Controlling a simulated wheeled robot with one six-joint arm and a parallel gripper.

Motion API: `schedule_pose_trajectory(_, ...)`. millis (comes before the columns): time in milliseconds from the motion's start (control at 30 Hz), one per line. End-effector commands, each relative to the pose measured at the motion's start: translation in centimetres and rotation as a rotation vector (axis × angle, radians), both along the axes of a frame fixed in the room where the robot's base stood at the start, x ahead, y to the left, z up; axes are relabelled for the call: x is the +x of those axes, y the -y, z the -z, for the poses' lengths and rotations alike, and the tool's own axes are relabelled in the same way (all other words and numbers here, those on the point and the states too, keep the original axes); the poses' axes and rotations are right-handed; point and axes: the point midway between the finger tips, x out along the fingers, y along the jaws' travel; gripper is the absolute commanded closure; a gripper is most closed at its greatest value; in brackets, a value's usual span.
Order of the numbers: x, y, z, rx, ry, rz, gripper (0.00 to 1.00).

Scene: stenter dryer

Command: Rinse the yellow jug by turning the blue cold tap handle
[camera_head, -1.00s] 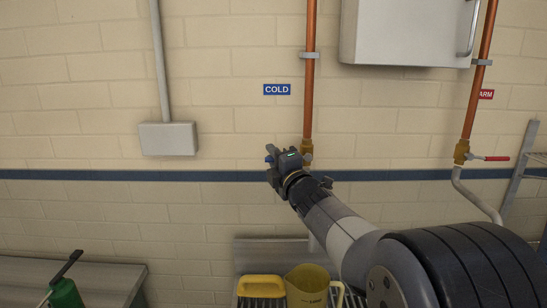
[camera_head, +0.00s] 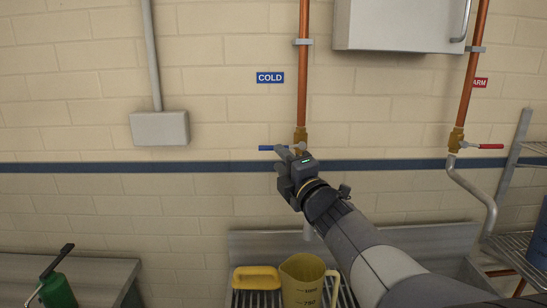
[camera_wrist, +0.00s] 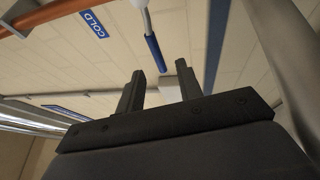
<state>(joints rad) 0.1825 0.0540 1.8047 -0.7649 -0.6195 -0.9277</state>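The blue cold tap handle (camera_head: 267,148) sticks out level to the left of its brass valve (camera_head: 300,136), under the COLD sign. My gripper (camera_head: 284,156) is just below the handle and partly covers the tap. In the wrist view my gripper (camera_wrist: 161,74) is open, and the blue handle (camera_wrist: 154,52) lies just beyond the fingertips, in line with the gap. Whether a finger touches it cannot be told. The yellow jug (camera_head: 302,284) stands upright on the slatted rack below the tap, its lower part cut off by the frame edge.
A yellow object (camera_head: 257,278) lies left of the jug. The red-handled warm tap (camera_head: 485,146) and a metal shelf (camera_head: 525,150) are on the right. A grey wall box (camera_head: 160,127) and a green bottle (camera_head: 57,290) are on the left.

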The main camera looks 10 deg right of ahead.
Motion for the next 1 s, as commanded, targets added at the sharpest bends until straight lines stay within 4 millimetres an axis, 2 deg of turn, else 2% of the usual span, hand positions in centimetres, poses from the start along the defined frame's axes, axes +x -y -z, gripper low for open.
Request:
schedule_pose_trajectory(100, -1.5, 0.4, 0.3, 0.000, 0.002, 0.001, 0.65)
schedule_pose_trajectory(233, -2.4, 0.6, 0.4, -0.001, 0.001, 0.001, 0.65)
schedule_pose_trajectory(633, -2.6, 0.6, 0.5, 0.000, 0.000, 0.000, 0.65)
schedule_pose_trajectory(833, -1.4, 0.3, 0.2, 0.001, 0.000, -0.002, 0.65)
schedule_pose_trajectory(1000, 1.0, -0.3, -0.3, 0.001, -0.003, -0.003, 0.65)
